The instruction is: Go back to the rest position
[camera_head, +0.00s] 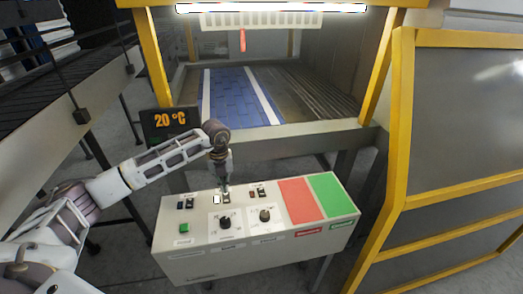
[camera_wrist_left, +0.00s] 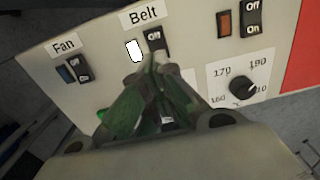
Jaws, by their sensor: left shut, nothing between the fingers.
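My left gripper (camera_head: 225,187) is shut and empty. It points down over the upper part of the control panel (camera_head: 275,243), at the Belt switch. In the left wrist view its closed fingertips (camera_wrist_left: 158,60) are at the lower part of the black Belt switch (camera_wrist_left: 154,38); I cannot tell whether they touch it. The white lamp (camera_wrist_left: 134,50) beside that switch looks lit. My left arm reaches in from the left of the head view. My right gripper is not in view.
The panel has a Fan switch (camera_wrist_left: 77,69), another switch (camera_wrist_left: 252,18), two knobs (camera_head: 225,222), and red (camera_head: 298,201) and green (camera_head: 331,194) pads. Behind is a blue belt (camera_head: 240,97); yellow-framed guarding (camera_head: 398,130) stands at right.

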